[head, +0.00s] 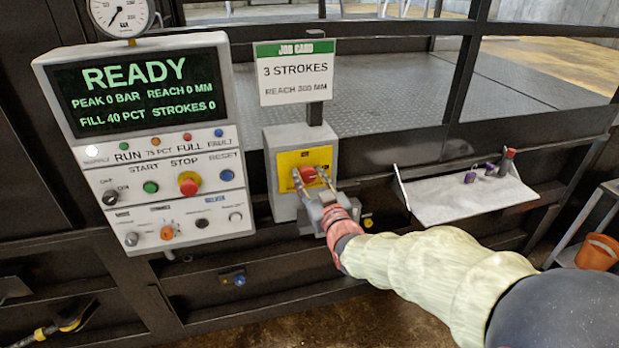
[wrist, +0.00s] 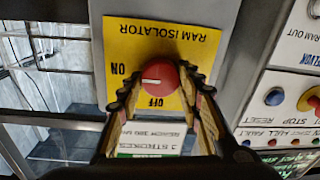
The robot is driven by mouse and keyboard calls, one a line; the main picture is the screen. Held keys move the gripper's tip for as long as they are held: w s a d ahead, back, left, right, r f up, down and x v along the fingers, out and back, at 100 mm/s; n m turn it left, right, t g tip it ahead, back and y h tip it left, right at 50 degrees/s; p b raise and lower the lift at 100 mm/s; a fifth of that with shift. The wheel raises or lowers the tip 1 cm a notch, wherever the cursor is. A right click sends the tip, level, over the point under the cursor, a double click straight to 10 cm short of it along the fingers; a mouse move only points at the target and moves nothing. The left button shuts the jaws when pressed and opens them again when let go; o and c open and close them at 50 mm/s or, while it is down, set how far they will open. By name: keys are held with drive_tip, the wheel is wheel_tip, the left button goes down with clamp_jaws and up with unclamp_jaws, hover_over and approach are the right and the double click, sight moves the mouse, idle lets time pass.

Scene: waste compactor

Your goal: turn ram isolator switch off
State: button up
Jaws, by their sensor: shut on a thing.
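The ram isolator switch is a red round knob (head: 307,173) on a yellow plate (head: 287,158), fixed to a grey box (head: 284,206). In the wrist view, which is upside down, the red knob (wrist: 163,70) has a white mark pointing left, toward the word ON on the plate (wrist: 130,40). The word OFF is below the knob there. My gripper (head: 312,179) is shut on the knob, with one ridged finger on each side, as the wrist view also shows (wrist: 158,88).
The control panel (head: 120,186) left of the isolator has a screen (head: 140,91) reading READY, several buttons and knobs. A job card (head: 294,80) stands above the isolator. A shelf (head: 450,204) with small items juts out at right. An orange bucket (head: 597,252) is at far right.

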drive_tip(key=shift+f+n+b, duration=0.1)
drive_tip(key=shift+n+b, duration=0.3)
drive_tip(key=shift+b, duration=0.3)
drive_tip(key=shift+c, duration=0.4)
drive_tip(key=n+b, duration=0.3)
drive_tip(key=b, duration=0.2)
drive_tip(key=shift+a+f+n+b, duration=0.1)
drive_tip(key=shift+f+n+b, duration=0.05)
drive_tip(key=shift+n+b, duration=0.2)
drive_tip(key=n+b, duration=0.3)
drive_tip(key=b, duration=0.1)
drive_tip(key=shift+n+b, duration=0.25)
drive_tip(key=shift+b, duration=0.15)
drive_tip(key=n+b, duration=0.3)
drive_tip(key=b, duration=0.2)
drive_tip(key=shift+a+n, duration=0.1)
drive_tip(key=shift+n, duration=0.2)
drive_tip(key=n+b, duration=0.2)
drive_tip(key=n, duration=0.1)
drive_tip(key=shift+h, duration=0.4)
drive_tip(key=shift+n, duration=1.3)
drive_tip(key=o, duration=1.1)
drive_tip(key=shift+o, duration=0.3)
